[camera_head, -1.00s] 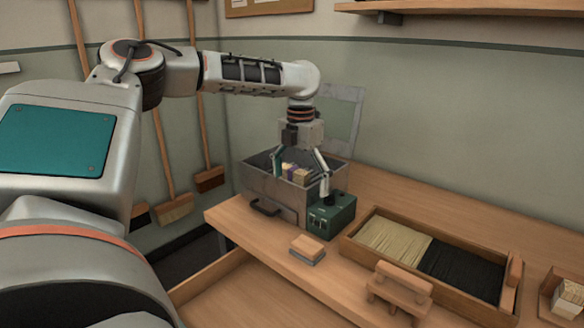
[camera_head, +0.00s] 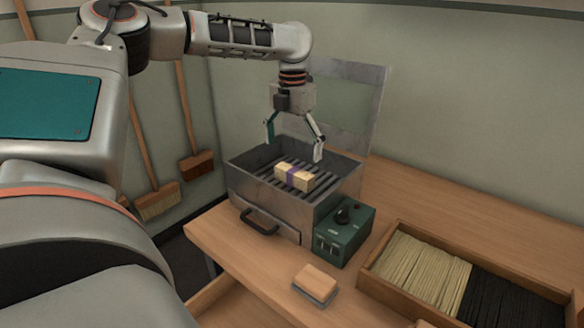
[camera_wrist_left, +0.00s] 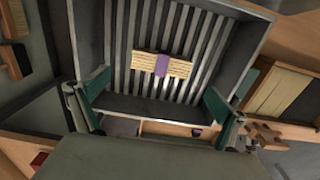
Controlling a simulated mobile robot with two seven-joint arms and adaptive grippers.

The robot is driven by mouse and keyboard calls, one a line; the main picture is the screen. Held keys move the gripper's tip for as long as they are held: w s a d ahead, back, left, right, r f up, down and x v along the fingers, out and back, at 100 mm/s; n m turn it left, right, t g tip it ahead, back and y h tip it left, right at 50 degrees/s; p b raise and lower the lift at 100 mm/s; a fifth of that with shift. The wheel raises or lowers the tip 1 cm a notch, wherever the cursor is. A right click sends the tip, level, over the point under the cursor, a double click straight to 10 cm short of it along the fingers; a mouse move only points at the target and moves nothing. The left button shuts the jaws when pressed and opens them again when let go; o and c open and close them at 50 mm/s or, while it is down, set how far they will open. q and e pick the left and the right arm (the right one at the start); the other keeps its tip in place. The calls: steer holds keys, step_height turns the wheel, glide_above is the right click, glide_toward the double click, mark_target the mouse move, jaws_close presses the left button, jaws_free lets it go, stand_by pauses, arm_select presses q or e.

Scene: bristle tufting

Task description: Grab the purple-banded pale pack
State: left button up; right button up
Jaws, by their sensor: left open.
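The pale pack with a purple band (camera_head: 294,177) lies on the slatted rack inside an open metal box (camera_head: 262,205). In the left wrist view the pack (camera_wrist_left: 161,65) lies across the bars, its purple band near its middle. My left gripper (camera_head: 294,147) is open and empty above the box, its fingertips apart and higher than the pack. In the left wrist view its two fingers (camera_wrist_left: 156,92) show on either side, with the pack beyond the gap between them. My right gripper is not in view.
The box's lid (camera_head: 345,105) stands raised at its back. A green control unit (camera_head: 343,232) with a knob stands against the box's right side. A small block (camera_head: 316,283) lies in front. A tray (camera_head: 425,276) of pale and black bristles is at the right.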

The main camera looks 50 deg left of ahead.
mark_target(294, 170)
arm_select(q)
steer(key=shift+w+a, duration=0.3)
steer(key=shift+a, duration=0.05)
steer(key=f, duration=0.5)
steer(key=d+f, duration=0.1)
steer(key=f, duration=0.1)
steer(key=shift+f, duration=0.35)
steer(key=c, duration=1.2)
